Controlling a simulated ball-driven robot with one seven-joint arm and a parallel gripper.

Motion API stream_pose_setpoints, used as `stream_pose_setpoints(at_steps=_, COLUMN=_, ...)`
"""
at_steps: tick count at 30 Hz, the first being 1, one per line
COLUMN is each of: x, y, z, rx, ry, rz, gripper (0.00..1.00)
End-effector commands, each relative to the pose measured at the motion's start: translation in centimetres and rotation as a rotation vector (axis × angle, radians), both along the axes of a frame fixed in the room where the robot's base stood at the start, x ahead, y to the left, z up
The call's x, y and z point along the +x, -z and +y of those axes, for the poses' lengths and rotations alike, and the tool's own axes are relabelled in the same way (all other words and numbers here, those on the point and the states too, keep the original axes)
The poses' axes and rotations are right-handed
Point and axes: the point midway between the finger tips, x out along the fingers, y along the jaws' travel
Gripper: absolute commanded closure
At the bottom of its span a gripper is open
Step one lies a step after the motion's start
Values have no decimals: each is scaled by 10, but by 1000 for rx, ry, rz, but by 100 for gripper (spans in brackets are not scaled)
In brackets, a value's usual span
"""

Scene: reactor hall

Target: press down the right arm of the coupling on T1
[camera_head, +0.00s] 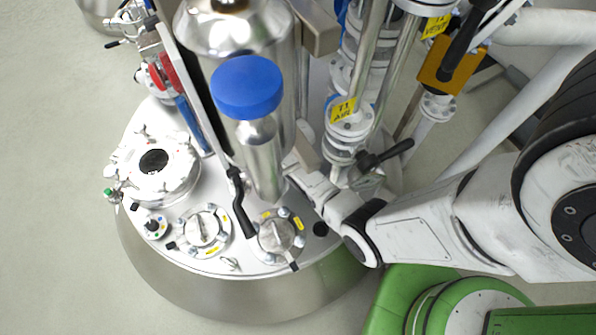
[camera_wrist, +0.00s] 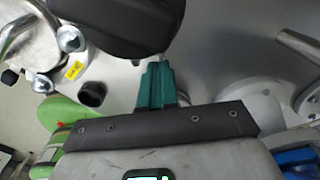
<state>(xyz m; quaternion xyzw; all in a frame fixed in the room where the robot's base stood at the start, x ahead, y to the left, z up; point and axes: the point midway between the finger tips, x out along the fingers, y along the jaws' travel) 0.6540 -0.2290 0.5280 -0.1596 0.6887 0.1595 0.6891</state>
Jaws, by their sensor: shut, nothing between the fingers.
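A steel cylinder with a blue cap (camera_head: 247,88) stands upright on the round vessel's lid. A black lever arm (camera_head: 240,205) hangs down at the left of its foot. The coupling's right arm is not clearly seen in the head view; my gripper and the cylinder cover that side. My gripper (camera_head: 289,174) is just right of the cylinder's lower part. In the wrist view its teal fingers (camera_wrist: 160,66) are shut and empty, with tips close below a large dark shape (camera_wrist: 120,22). I cannot tell whether they touch it, or whether it is the arm.
A yellow T1 label (camera_head: 343,110) marks the piping right of the cylinder. A black valve handle (camera_head: 385,155) juts out there, close to my arm. Clamped ports (camera_head: 277,236) and a larger flanged hatch (camera_head: 153,163) occupy the lid. Green equipment (camera_head: 470,300) stands at lower right.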

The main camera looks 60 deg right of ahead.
Motion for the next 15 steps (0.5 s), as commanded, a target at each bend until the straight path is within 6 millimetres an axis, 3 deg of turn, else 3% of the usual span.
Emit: stream_pose_setpoints(at_steps=15, x=-9, y=-22, z=-5, rx=0, ry=0, rz=1, gripper=100)
